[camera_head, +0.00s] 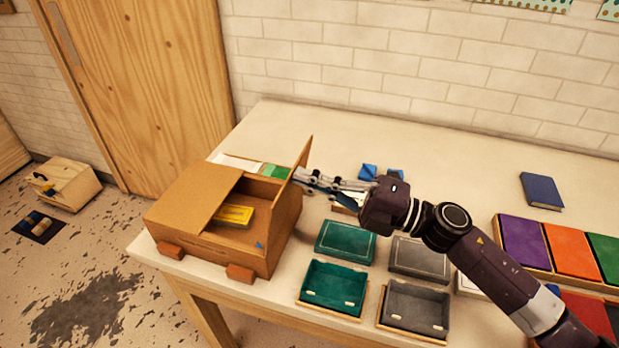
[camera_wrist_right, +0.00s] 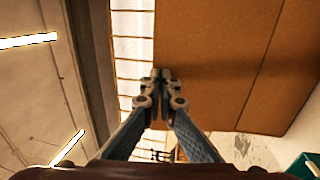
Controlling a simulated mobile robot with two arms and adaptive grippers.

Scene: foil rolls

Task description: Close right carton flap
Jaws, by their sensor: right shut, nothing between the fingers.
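The brown carton (camera_head: 215,228) stands on the table at the left in the head view. Its left flap (camera_head: 200,196) lies over the left part of the opening. Its right flap (camera_head: 303,153) stands up along the right edge. A yellow box (camera_head: 234,215) shows inside the opening. My right gripper (camera_head: 297,175) is shut and empty beside the right flap, on its outer side. In the right wrist view the closed fingertips (camera_wrist_right: 161,75) are in front of a brown carton face (camera_wrist_right: 215,70); I cannot tell whether they touch it. My left gripper is not in view.
Green trays (camera_head: 335,288) and grey trays (camera_head: 415,308) lie right of the carton, below my right arm. A blue book (camera_head: 541,190) and a bin of coloured items (camera_head: 567,250) are farther right. The back of the table is mostly clear.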

